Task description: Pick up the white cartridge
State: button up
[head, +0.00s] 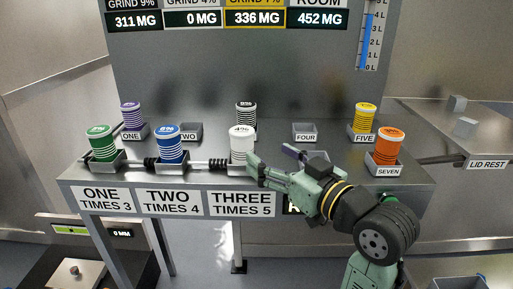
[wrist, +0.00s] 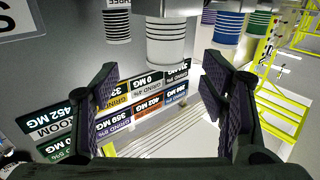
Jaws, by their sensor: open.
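The white cartridge (head: 241,146) stands upright in the front-row holder above the THREE TIMES 5 label. In the wrist view the white cartridge (wrist: 166,42), ringed with dark bands, shows at top centre in the gap between the fingers as seen from the wrist. My gripper (head: 256,168) is open and empty, just right of the cartridge's lower part in the head view. In the wrist view its two dark fingers (wrist: 161,68) are spread wide on either side. I cannot tell whether a finger touches the cartridge.
Green (head: 100,144) and blue (head: 170,144) cartridges stand to the left in the front row. An orange cartridge (head: 387,148) stands to the right. Behind are purple (head: 132,116), black-banded (head: 246,110) and yellow (head: 365,117) ones. Holders TWO (head: 190,132) and FOUR (head: 305,132) look empty.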

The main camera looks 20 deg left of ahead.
aim_at(249, 144)
jog(key=p+x, duration=0.1)
jog(key=x, duration=0.3)
jog(key=p+x, duration=0.1)
jog(key=x, duration=0.4)
jog(key=shift+s+a, duration=0.15)
jog(key=shift+s, duration=0.2)
jog(key=shift+w+a+f, duration=0.1)
jog(key=shift+w+a, duration=0.2)
jog(key=shift+a, duration=0.1)
jog(key=shift+c, duration=0.5)
jog(key=c, duration=1.3)
jog(key=shift+c, duration=0.5)
